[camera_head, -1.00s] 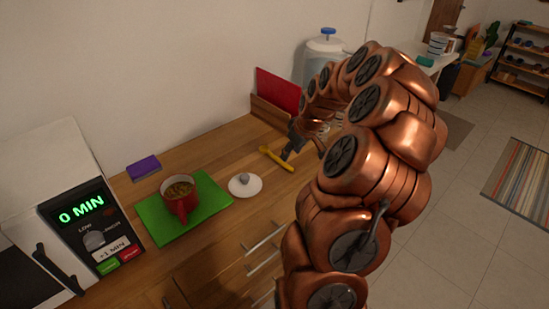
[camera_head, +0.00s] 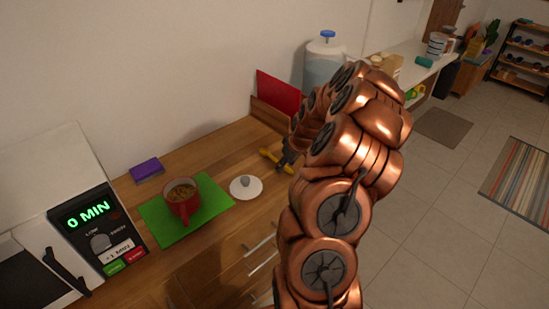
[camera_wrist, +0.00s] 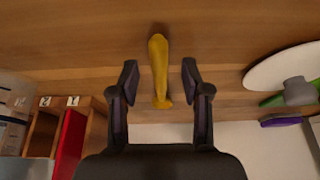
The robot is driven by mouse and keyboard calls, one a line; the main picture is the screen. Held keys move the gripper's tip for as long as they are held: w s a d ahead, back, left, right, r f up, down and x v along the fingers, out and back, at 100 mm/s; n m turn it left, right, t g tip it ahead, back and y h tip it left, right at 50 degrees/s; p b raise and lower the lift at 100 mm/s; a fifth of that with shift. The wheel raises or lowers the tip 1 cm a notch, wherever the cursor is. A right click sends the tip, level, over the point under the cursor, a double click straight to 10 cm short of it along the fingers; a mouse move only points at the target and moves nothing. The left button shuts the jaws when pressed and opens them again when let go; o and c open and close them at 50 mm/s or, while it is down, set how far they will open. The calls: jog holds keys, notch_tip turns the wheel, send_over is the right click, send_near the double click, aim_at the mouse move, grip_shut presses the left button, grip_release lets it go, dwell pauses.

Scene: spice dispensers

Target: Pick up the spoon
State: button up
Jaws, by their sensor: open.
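The yellow spoon (camera_wrist: 158,68) lies on the wooden counter (camera_head: 225,145). In the wrist view it sits between the two open fingers of my gripper (camera_wrist: 160,80), with a gap on each side. Its near end reaches in between the fingers and its other end points away. In the head view the spoon (camera_head: 269,158) shows only in part, at the tip of my gripper (camera_head: 284,163), which hides the rest. My gripper holds nothing.
A white lid (camera_head: 246,188) lies beside a green board (camera_head: 160,220) with a red mug (camera_head: 182,200). A purple sponge (camera_head: 146,168) and a microwave (camera_head: 95,225) are further left. A wooden holder with a red item (camera_head: 278,92) stands behind my gripper.

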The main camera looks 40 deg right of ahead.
jog(key=shift+f, duration=0.1)
grip_shut()
dwell(0.4)
